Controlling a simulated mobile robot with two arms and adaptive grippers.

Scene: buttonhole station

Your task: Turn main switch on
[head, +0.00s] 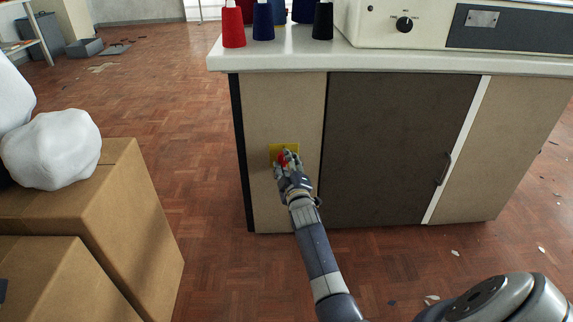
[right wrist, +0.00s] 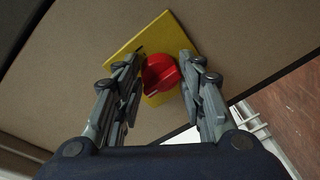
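The main switch is a red rotary knob on a yellow plate (head: 277,152) on the beige front panel of the cabinet. In the right wrist view the red knob (right wrist: 160,73) sits between the two fingers of my right gripper (right wrist: 161,80), with the yellow plate (right wrist: 150,38) behind it. In the head view my right gripper (head: 287,160) is in front of the plate and hides much of the knob. My left gripper is not in view.
The cabinet (head: 270,110) has a dark door (head: 395,140) right of the switch. Red (head: 233,27), blue and black thread cones stand on its white top, beside a cream machine (head: 415,25). Cardboard boxes (head: 130,220) with a white sack (head: 52,148) stand at left. Floor between is clear.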

